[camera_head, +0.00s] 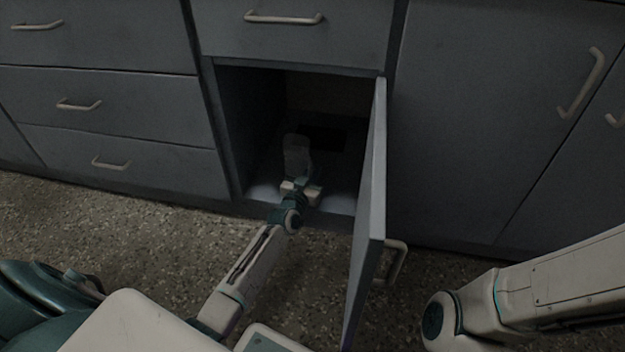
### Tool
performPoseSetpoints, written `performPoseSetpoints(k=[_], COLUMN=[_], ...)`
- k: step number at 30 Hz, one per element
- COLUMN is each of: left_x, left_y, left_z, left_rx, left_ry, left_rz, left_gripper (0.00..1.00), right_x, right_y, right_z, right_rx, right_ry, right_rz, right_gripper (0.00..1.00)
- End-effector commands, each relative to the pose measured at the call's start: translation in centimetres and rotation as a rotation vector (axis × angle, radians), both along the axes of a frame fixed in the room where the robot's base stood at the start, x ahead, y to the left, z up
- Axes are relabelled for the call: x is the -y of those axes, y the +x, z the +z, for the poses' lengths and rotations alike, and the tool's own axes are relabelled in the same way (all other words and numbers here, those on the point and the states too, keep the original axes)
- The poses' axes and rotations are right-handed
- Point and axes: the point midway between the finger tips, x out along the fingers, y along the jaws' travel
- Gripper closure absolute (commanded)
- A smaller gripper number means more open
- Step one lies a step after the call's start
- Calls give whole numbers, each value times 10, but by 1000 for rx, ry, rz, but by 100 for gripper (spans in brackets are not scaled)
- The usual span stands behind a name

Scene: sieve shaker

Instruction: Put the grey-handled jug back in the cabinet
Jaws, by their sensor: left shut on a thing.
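The cabinet (230,130) stands open in the middle of the head view, its door (367,210) swung out toward me on the right side of the opening. My left gripper (299,184) is at the front of the opening, just over the cabinet floor. It is shut on the jug (297,152), a pale, translucent vessel that looks upright inside the cabinet. The gripper hides the jug's handle and lower part, so I cannot tell whether the jug touches the cabinet floor. My right arm comes in at the lower right; its gripper is out of view.
The cabinet floor has a dark rectangular patch (323,136) behind the jug. The open door with its handle (392,263) stands close to the right of my left arm. Closed drawers (110,105) are at the left, and a closed cupboard door (490,120) is at the right.

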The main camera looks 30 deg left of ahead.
Motion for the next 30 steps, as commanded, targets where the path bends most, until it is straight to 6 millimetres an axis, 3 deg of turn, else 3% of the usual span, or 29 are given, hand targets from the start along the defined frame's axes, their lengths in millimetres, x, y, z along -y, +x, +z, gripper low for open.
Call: performPoseSetpoints(k=[11,12,15,26,30], left_x=[0,0,0,0,1], left_y=[0,0,0,0,-18], left_z=[-3,-4,-3,1,1], left_rx=[2,1,1,1,-3], left_ry=[0,-1,-1,0,-1], left_rz=[0,0,0,0,0], left_gripper=[100,87,68,67,67], right_x=[0,0,0,0,0], right_y=[0,0,0,0,0], right_z=[-4,-4,-3,1,11], right_rx=[1,1,0,0,0], right_ry=[0,0,0,0,0], right_rz=[1,1,1,1,1], right_gripper=[64,64,64,64,64])
